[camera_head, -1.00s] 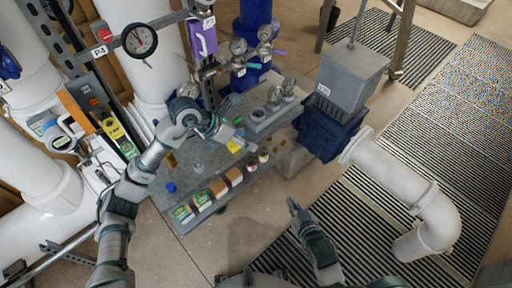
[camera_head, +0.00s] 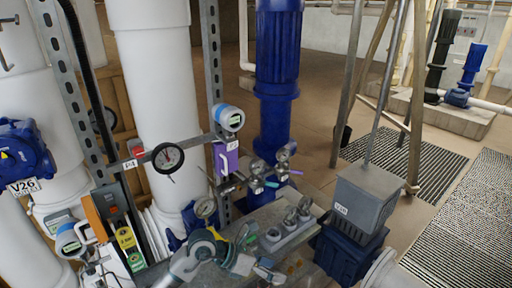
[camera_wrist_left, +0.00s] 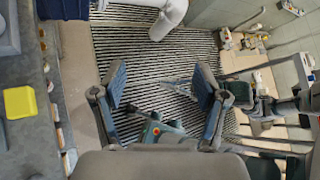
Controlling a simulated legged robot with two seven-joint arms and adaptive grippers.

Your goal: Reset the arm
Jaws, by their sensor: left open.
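My left gripper (camera_head: 256,257) is at the bottom of the head view, just over the grey bench (camera_head: 290,246), with its arm coming up from the lower edge. In the left wrist view its two fingers (camera_wrist_left: 161,72) stand wide apart with nothing between them. They point toward the striped floor grating (camera_wrist_left: 150,40), and the bench edge (camera_wrist_left: 42,140) is to their left. My right gripper does not show in the head view. Some grey and teal robot parts of mine show behind the fingers in the wrist view, but I cannot make out a gripper there.
The bench holds grey fittings (camera_head: 290,222). A grey box on a blue base (camera_head: 365,195) stands at right. In the wrist view a yellow block (camera_wrist_left: 19,102) lies on the bench.

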